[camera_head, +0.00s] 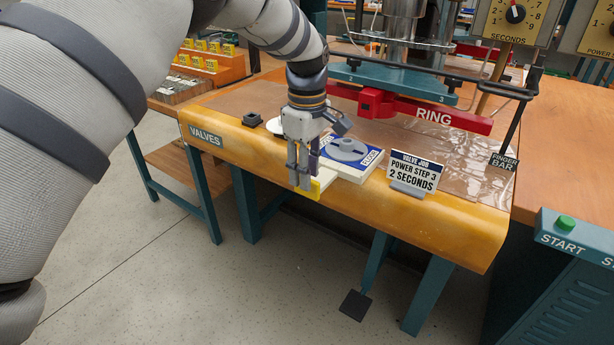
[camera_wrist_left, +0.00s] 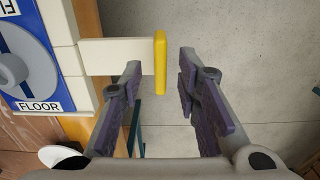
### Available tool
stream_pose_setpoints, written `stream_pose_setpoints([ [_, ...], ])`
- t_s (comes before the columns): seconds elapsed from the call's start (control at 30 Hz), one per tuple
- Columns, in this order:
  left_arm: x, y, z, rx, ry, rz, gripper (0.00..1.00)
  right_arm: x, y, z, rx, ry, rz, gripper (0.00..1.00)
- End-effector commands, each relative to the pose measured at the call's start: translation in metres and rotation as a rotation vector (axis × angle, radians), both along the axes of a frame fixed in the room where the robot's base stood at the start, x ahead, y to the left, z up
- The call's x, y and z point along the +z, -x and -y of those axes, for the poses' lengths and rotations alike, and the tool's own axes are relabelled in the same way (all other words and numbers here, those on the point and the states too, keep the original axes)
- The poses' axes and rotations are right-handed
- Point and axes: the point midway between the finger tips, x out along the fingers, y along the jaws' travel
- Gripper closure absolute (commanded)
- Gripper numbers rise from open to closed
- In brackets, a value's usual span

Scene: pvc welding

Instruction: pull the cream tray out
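The cream tray (camera_head: 354,177) sits at the front edge of the orange bench, with a blue panel marked FLOOR and a round grey part (camera_head: 347,148) on it. Its cream neck (camera_wrist_left: 115,57) juts past the bench edge and ends in an upright yellow plate (camera_wrist_left: 160,66), also visible in the head view (camera_head: 316,188). My left gripper (camera_head: 301,184) points down at this plate. In the left wrist view its two fingers (camera_wrist_left: 160,62) stand apart, one on each side of the plate, with gaps visible. My right gripper is not in view.
A sign (camera_head: 415,172) reading POWER STEP 3, 2 SECONDS stands right of the tray. A red RING bar (camera_head: 430,114) and teal press plate (camera_head: 395,80) are behind it. A small black block (camera_head: 251,120) lies left. Open floor (camera_head: 240,285) lies in front of the bench.

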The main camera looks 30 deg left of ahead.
Motion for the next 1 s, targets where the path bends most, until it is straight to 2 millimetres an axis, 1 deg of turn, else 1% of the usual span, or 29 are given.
stream_pose_setpoints([
  [0.03,0.015,-0.001,0.0,0.0,-0.001,0.007,0.7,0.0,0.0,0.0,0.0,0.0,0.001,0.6],
  [0.2,0.062,-0.001,0.0,0.0,-0.001,0.006,0.7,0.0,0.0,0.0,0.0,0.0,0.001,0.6],
  [0.3,0.083,-0.001,0.0,0.0,-0.002,0.005,0.7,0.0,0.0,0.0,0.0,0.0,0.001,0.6],
  [0.4,0.095,-0.001,0.0,0.0,-0.001,0.003,0.7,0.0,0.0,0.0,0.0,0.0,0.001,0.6],
  [0.53,0.101,0.0,0.0,0.0,0.0,0.001,0.7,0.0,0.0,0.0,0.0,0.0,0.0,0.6],
  [1.0,0.101,0.0,0.0,0.0,0.0,0.001,0.7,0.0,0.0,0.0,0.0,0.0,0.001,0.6],
])
